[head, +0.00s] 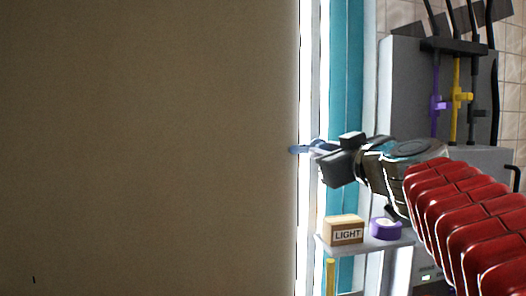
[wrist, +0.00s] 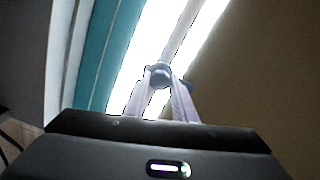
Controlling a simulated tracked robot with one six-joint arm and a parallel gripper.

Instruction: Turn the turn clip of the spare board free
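The spare board (head: 150,150) is a large flat brown panel filling the left of the head view. It also fills the right of the wrist view (wrist: 270,80). The turn clip (head: 296,150) is a small blue piece at the board's right edge. In the wrist view the clip (wrist: 160,74) has a round knob between the fingertips. My gripper (head: 312,148) reaches the clip from the right. In the wrist view its two pale fingers (wrist: 161,84) stand on either side of the knob. I cannot tell whether they press on it or stand just apart.
A bright white strip (head: 311,60) and a teal panel (head: 346,60) run beside the board's edge. A shelf (head: 372,246) below my gripper holds a LIGHT box (head: 343,230) and a purple roll (head: 386,229). A grey cabinet (head: 405,90) and hanging tools (head: 457,95) stand at the right.

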